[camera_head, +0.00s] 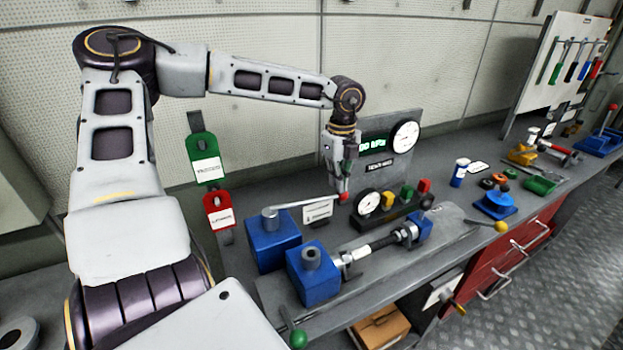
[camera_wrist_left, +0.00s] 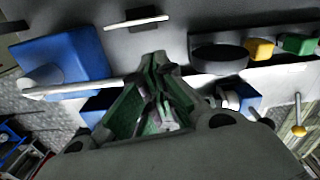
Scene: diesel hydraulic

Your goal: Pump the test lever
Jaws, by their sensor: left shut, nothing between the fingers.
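The test lever (camera_head: 305,203) is a thin pale bar reaching right from the top of a blue pump block (camera_head: 268,240), with a red knob (camera_head: 344,197) at its end. It lies roughly level. My left gripper (camera_head: 341,188) points down right at the knob end, shut and empty; I cannot tell whether it touches the knob. In the left wrist view the lever (camera_wrist_left: 80,88) runs from the blue block (camera_wrist_left: 65,57) toward my green-padded fingers (camera_wrist_left: 158,105), which hide its knob end. My right gripper is not in view.
A second blue block and cylinder (camera_head: 375,244) lie in front. A round gauge (camera_head: 368,203) with yellow, green and red blocks stands to the right. A digital display panel (camera_head: 385,145) stands behind. Green and red tags (camera_head: 204,160) hang at the left.

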